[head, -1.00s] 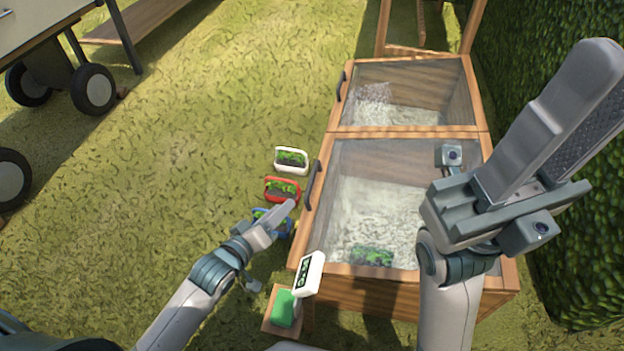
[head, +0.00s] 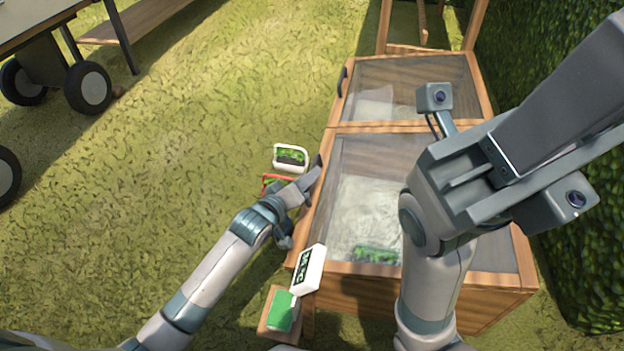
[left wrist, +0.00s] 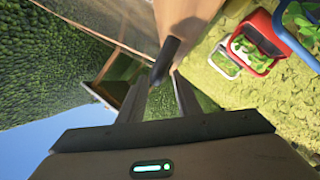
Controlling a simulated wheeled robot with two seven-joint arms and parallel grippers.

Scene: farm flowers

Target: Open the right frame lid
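The nearer lid (head: 350,165) of the wooden cold frame is a glass pane in a wood border, lying shut. Its dark handle (head: 319,160) is on the left edge, mostly hidden by my left gripper (head: 312,182). In the left wrist view the handle (left wrist: 166,60) lies just beyond and between the spread fingertips of the left gripper (left wrist: 162,88); contact cannot be told. The farther lid (head: 440,80) is also shut. My right gripper (head: 560,110) is raised large over the right side of the frame, its fingertips cut off by the picture.
A white basket (head: 290,156) and a red basket (head: 272,180) of plants stand left of the frame; a blue one (left wrist: 300,32) shows in the wrist view. A white display (head: 309,270) stands at the near corner. A hedge (head: 590,240) borders the right. Open grass lies left.

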